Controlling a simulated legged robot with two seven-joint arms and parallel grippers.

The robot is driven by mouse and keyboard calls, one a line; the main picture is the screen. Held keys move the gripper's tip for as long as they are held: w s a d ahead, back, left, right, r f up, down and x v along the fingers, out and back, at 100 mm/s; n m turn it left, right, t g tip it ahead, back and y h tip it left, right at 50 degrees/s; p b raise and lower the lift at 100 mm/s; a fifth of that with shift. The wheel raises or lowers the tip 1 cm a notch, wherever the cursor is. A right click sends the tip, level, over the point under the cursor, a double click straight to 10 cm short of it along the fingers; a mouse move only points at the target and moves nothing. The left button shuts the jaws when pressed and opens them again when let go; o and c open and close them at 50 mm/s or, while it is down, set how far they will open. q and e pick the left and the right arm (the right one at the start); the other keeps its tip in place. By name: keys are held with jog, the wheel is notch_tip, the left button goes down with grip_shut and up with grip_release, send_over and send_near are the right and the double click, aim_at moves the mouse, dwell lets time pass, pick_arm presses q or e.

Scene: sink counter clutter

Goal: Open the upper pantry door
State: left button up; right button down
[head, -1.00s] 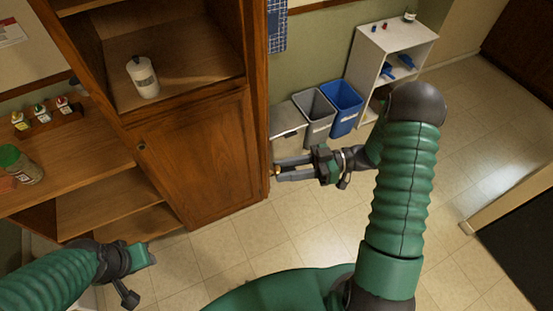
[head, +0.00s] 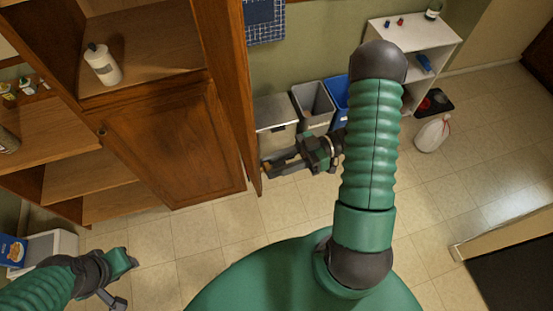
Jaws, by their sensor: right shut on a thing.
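The upper pantry door (head: 226,80) stands swung out at the right side of the wooden cabinet and shows as a narrow tall panel. The upper compartment is uncovered, with a white bottle (head: 102,64) on its shelf. My right gripper (head: 268,166) is at the right face of the door, near its outer lower edge. It is shut on the door's knob, which the fingers mostly hide.
The lower pantry door (head: 165,145) is closed, with a small knob. A grey bin (head: 313,102) and a blue bin (head: 340,92) stand behind my right gripper. The tiled floor before the cabinet is clear.

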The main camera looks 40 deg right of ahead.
jog(key=shift+d, duration=0.25)
jog(key=c, duration=1.4)
grip_release()
jog(key=shift+c, duration=0.2)
jog(key=o, duration=0.4)
jog(key=shift+w+d, duration=0.1)
jog(key=b+v, duration=0.3)
jog(key=v, duration=1.4)
jog(key=shift+b, duration=0.4)
